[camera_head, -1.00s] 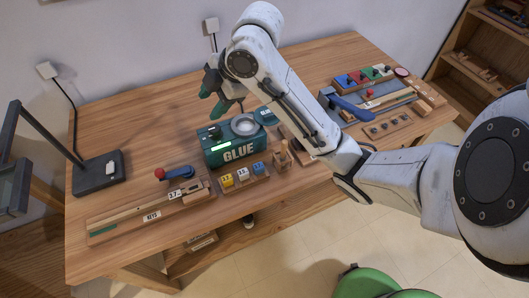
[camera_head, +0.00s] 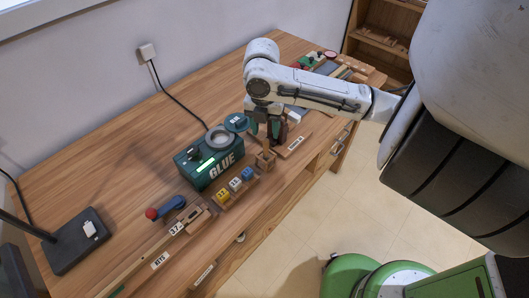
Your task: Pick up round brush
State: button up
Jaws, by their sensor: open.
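The round brush (camera_head: 266,149) appears to be the thin wooden piece standing upright in a small wooden holder (camera_head: 265,162) near the front edge of the workbench, right of the green glue pot. It is small here and its upper part is hidden by my gripper, so its shape is hard to make out.
A wooden board (camera_head: 293,144) lies to the right. A lamp base (camera_head: 76,240) stands at the left end.

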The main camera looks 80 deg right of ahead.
aim_at(266, 140)
jog(key=shift+s+a+f+p, duration=0.1)
jog(key=shift+f+p, duration=0.1)
jog(key=shift+f, duration=0.9)
jog(key=shift+w+a+f+p, duration=0.1)
jog(key=shift+f+p, duration=0.1)
jog(key=shift+f, duration=0.9)
jog(key=shift+s+a+f+p, duration=0.1)
jog(key=shift+f+p, duration=0.1)
jog(key=shift+f, duration=0.9)
jog(key=shift+c, duration=0.3)
grip_shut()
